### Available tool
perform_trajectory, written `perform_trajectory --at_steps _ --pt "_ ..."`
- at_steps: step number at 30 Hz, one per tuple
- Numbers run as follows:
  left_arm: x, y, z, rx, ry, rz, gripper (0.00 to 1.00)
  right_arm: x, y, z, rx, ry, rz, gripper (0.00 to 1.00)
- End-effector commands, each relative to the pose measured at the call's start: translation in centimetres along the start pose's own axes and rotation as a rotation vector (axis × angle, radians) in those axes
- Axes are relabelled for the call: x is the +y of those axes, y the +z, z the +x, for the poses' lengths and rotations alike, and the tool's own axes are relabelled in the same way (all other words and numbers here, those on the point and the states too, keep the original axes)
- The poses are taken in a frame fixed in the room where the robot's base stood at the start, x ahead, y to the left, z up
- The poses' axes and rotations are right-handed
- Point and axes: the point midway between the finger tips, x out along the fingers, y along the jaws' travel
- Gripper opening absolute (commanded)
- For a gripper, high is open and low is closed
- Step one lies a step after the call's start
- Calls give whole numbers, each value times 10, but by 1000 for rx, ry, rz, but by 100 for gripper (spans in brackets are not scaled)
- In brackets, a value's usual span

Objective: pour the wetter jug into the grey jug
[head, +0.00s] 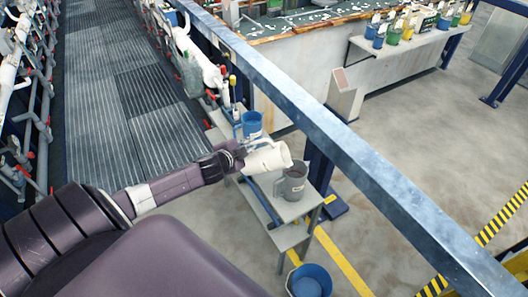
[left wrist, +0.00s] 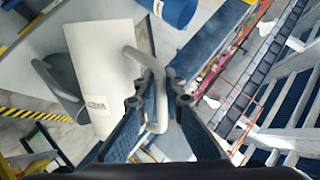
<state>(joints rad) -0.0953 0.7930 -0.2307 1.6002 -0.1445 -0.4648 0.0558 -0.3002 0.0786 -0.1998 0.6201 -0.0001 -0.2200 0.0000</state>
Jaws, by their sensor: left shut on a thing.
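The wetter jug (head: 268,160) is white and lies tilted on its side, with its mouth end toward the grey jug. Its label, partly readable as "WE", shows in the left wrist view (left wrist: 103,75). My left gripper (head: 238,150) is shut on its handle, which sits between the fingers in the left wrist view (left wrist: 153,104). The grey jug (head: 293,184) stands upright on a small bench, just below and right of the white jug's mouth. Its edge shows behind the white jug in the left wrist view (left wrist: 66,88). No liquid stream is visible. My right gripper is out of view.
A blue jug (head: 251,126) stands on the bench (head: 285,209) behind the white jug. A blue bucket (head: 310,282) is on the floor in front. A long blue rail (head: 330,122) crosses the view beyond the bench. Open floor lies to the right.

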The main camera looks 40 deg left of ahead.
Motion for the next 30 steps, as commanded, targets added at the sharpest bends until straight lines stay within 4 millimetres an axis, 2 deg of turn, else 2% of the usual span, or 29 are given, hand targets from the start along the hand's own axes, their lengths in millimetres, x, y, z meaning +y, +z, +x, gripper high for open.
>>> perform_trajectory --at_steps 17,30 --pt "-2 -2 0 0 -2 3 0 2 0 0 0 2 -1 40" --pt "-11 -20 -5 -64 -3 104 0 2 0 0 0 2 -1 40"
